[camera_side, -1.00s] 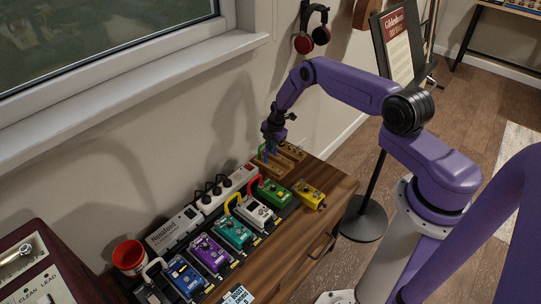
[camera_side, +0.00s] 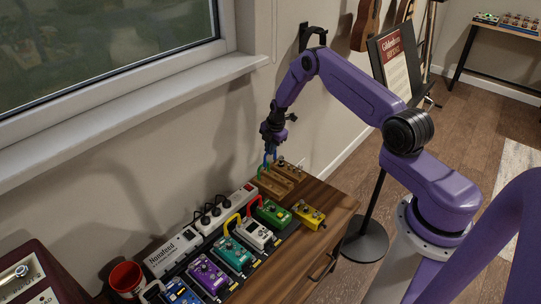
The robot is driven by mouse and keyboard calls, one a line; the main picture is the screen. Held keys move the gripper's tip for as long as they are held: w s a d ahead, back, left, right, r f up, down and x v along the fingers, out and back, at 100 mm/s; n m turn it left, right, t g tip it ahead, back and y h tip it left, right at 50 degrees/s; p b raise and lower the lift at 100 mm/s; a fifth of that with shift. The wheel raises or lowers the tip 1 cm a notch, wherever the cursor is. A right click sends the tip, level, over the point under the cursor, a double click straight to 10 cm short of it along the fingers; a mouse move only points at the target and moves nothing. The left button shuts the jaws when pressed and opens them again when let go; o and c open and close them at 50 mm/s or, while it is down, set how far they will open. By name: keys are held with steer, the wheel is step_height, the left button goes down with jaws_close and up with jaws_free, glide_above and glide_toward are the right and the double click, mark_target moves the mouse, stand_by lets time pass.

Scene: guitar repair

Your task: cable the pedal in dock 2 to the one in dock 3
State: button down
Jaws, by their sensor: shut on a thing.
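My gripper (camera_side: 270,151) is above the wooden block (camera_side: 272,189) at the back of the bench. It is shut on a small blue cable (camera_side: 274,155), seen just below the fingers. A green cable (camera_side: 261,168) stands at the block, close below. Pedals stand in a row: blue (camera_side: 180,293), purple (camera_side: 207,275), teal (camera_side: 234,254), white (camera_side: 255,234) and green (camera_side: 272,213). A yellow cable (camera_side: 230,221) arches at the teal and white pedals. A red cable (camera_side: 253,205) arches at the white and green pedals. Dock numbers are not readable.
A yellow pedal (camera_side: 308,214) sits apart at the right of the row. A power strip (camera_side: 226,210) with black plugs and a white supply box (camera_side: 173,252) lie behind the pedals. A red cup (camera_side: 127,277) is at left. Bare wood (camera_side: 335,201) shows at the right.

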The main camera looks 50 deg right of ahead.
steer(key=shift+a+r, duration=0.25)
steer(key=shift+r, duration=0.25)
steer(key=shift+w+a+m, duration=0.1)
steer(key=shift+a+m, duration=0.3)
steer(key=s+a+r+m+g, duration=0.1)
steer(key=s+a+m, duration=0.2)
steer(key=a+m, duration=0.95)
steer(key=s+a+r+m+g, duration=0.1)
steer(key=s+a+m+g, duration=0.15)
steer(key=a+m, duration=0.95)
steer(key=s+a+r+m+g, duration=0.15)
steer(key=s+a+m, duration=0.25)
steer(key=a+m, duration=0.85)
step_height(320, 180, down, 6)
steer(key=a+n, duration=0.1)
steer(key=a, duration=0.1)
steer(key=shift+w+n+t, duration=0.25)
steer(key=shift+n+t, duration=0.05)
steer(key=shift+n, duration=0.1)
steer(key=shift+f, duration=1.1)
